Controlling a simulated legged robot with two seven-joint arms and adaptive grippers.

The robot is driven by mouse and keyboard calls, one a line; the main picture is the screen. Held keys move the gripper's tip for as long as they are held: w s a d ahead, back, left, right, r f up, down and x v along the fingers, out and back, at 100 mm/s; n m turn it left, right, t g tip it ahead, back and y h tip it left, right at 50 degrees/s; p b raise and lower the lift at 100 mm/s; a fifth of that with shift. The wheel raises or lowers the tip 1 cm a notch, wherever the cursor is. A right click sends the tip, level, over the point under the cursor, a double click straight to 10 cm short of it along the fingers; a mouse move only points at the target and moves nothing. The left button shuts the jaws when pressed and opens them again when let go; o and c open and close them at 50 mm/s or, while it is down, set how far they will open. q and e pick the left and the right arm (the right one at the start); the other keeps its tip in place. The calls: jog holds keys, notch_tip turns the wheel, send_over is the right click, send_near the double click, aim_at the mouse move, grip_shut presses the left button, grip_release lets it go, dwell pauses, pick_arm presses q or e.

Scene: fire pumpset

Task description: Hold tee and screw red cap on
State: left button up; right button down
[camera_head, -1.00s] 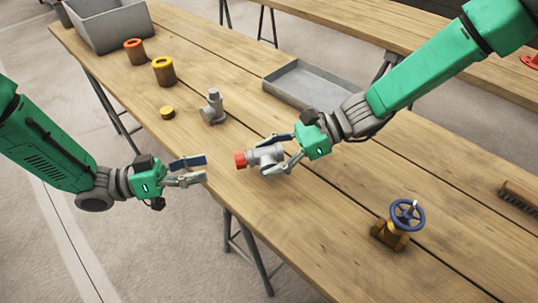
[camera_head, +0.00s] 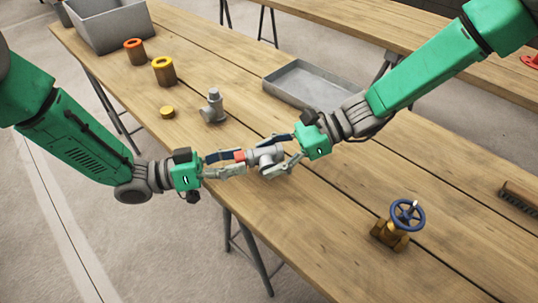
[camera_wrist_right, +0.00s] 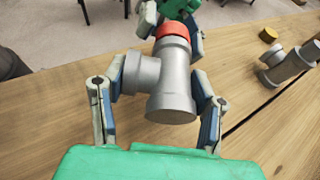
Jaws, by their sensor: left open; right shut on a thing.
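A grey pipe tee (camera_head: 267,155) is held in my right gripper (camera_head: 283,155) above the table; it also shows in the right wrist view (camera_wrist_right: 165,85) between the two fingers. The red cap (camera_head: 240,155) is on the tee's end that faces my left gripper; in the right wrist view it is the red ring (camera_wrist_right: 172,30) at the top. My left gripper (camera_head: 236,162) is open, with its fingers around the red cap, one on each side. Whether the fingers touch the cap cannot be told.
A second grey tee (camera_head: 212,107) stands on the table beside a yellow cap (camera_head: 167,112). A blue-wheeled valve (camera_head: 398,225) stands at front right.

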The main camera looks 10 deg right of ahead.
pick_arm(q)
jog(key=shift+d, duration=0.1)
grip_shut()
jog(key=shift+m, duration=0.8)
jog(key=shift+o, duration=1)
grip_release()
jog(key=s+a, duration=0.1)
jog(key=a, duration=1.1)
jog(key=shift+f, duration=0.15)
